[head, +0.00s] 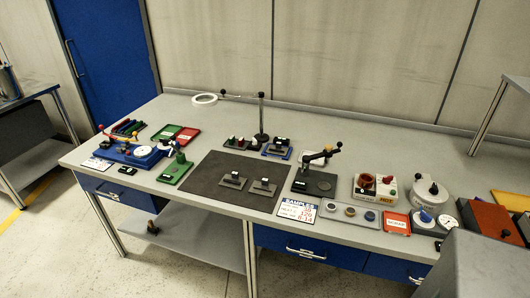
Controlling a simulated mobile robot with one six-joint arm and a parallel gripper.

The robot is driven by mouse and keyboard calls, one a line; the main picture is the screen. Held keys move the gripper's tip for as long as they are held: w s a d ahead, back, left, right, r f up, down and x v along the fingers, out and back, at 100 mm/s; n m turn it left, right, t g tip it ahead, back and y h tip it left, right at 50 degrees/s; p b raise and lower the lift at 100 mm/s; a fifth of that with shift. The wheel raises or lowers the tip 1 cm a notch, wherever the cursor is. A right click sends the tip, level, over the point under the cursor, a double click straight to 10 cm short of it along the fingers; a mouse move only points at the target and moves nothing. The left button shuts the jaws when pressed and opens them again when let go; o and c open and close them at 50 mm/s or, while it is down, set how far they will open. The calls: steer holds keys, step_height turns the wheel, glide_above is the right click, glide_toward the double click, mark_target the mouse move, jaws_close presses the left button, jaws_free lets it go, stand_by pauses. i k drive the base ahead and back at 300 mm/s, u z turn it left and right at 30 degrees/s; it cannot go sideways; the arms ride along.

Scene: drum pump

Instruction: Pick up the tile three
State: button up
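Similar small dark pieces with pale tops lie elsewhere, one on the green plate (165,178) and one near the bench's left front edge (128,170). Any numbers on them are too small to read, so I cannot tell which is tile three. My gripper is not in view.
A blue device with a white dial (123,151) stands at the left. A thin upright stand (261,115) rises behind the mat. A black lever device (315,178), a samples card (297,211) and a hot unit (375,187) crowd the right.

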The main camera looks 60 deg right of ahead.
mark_target(277, 150)
steer(key=u, duration=0.35)
steer(key=i, duration=1.75)
steer(key=u, duration=0.35)
steer(key=k, duration=0.15)
steer(key=z, duration=2.75)
